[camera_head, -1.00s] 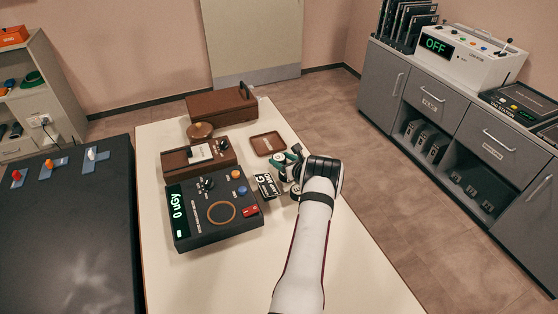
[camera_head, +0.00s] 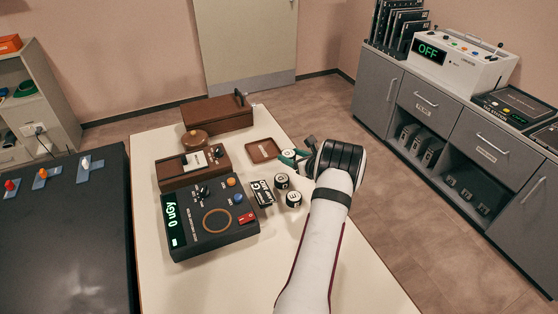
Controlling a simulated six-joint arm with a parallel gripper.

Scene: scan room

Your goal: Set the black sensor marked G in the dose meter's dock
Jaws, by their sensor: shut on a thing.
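The dark dose meter (camera_head: 185,243) stands on the cream table, its green display reading 0 uGy. An orange-brown ring on its top face (camera_head: 217,221) looks like the dock, and it is empty. Two short black round sensors with pale marked tops stand to the right of the meter, one behind (camera_head: 281,181) and one in front (camera_head: 293,199). Their letters are too small to read surely. My gripper (camera_head: 294,157) is above the table behind these sensors, near the brown tray. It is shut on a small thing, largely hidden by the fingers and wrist.
A black-and-white lettered card (camera_head: 262,193) lies between meter and sensors. A brown tray (camera_head: 263,150), a brown instrument (camera_head: 172,178), a round brown lidded pot (camera_head: 194,140) and a brown case (camera_head: 217,112) are behind. The table's front right is clear.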

